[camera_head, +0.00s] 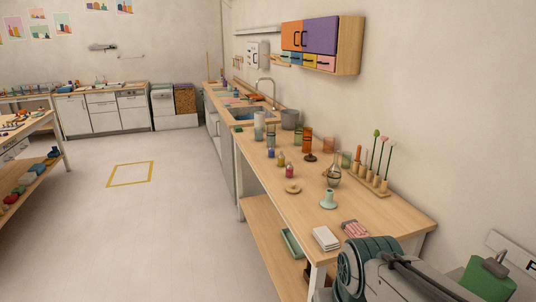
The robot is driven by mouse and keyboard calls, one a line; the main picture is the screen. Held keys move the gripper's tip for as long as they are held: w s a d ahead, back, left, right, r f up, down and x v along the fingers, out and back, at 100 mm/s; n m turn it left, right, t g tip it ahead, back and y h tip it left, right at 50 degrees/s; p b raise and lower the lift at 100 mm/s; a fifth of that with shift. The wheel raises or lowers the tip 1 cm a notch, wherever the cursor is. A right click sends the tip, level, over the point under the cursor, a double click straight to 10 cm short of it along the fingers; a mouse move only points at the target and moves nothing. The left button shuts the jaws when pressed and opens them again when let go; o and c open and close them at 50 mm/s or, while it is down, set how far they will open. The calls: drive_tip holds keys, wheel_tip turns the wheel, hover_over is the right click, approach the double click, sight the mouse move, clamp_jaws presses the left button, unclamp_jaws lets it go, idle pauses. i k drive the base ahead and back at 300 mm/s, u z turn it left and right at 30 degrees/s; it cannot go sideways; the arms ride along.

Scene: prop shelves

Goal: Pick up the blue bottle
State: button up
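A small dark blue bottle (270,153) stands on the wooden table along the right wall, left of a yellow bottle (281,160) and a red-pink bottle (290,171). It is small in the picture and its details are hard to make out. Taller teal and orange glass vessels stand behind it. Part of my arm shows at the bottom right, well in front of the bottles and apart from them. My gripper's fingers are not visible.
On the table (395,200) are a wooden ring (293,189), a pale teal vase (328,199), a clear flask (334,172), a flower stand (374,180) and white tiles (326,238). A sink (248,113) lies beyond. Open floor (190,220) is on the left.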

sight(271, 150)
drive_tip(key=u, duration=0.5)
drive_tip(key=k, duration=0.6)
drive_tip(key=u, duration=0.8)
drive_tip(key=i, duration=3.05)
drive_tip(key=z, duration=0.25)
drive_tip(key=i, duration=1.6)
drive_tip(key=z, duration=1)
drive_tip(key=i, duration=1.15)
drive_tip(key=z, duration=1.65)
drive_tip(key=i, duration=0.85)
drive_tip(key=z, duration=0.45)
